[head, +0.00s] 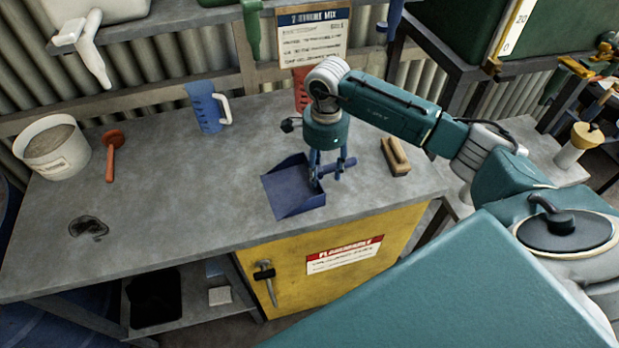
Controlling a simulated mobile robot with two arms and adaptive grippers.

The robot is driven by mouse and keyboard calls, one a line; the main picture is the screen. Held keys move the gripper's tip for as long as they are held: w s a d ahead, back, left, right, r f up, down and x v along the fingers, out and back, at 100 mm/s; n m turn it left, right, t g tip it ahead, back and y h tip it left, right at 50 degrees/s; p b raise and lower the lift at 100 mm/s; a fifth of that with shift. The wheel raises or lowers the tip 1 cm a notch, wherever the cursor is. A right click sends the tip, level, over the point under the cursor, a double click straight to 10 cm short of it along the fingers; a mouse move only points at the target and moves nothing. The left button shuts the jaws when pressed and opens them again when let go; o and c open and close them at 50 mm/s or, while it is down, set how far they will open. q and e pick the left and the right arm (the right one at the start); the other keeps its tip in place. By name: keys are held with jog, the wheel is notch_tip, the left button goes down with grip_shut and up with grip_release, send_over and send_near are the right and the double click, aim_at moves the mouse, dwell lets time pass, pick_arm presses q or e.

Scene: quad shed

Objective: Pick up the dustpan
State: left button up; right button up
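The blue dustpan (289,194) lies on the grey workbench, its pan toward the left and its short handle (350,162) pointing right. My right gripper (328,178) points down over the handle end of the dustpan. Its two blue fingers are spread apart, with part of the handle showing between and beside them. The fingers hide some of the handle, and I cannot tell whether they touch it. The dustpan appears to rest on the bench. My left gripper is not in view.
A yellow cabinet (290,290) is below. The bench's left middle is mostly clear.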

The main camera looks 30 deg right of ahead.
grip_shut()
jog(key=shift+r, duration=0.2)
notch_tip(320, 180, up, 10)
jog(key=b, duration=0.3)
jog(key=shift+w+f, duration=0.15)
jog(key=shift+f, duration=0.05)
notch_tip(320, 180, up, 10)
send_over(323, 168)
jog(key=shift+s+a, duration=0.15)
jog(key=shift+s, duration=0.05)
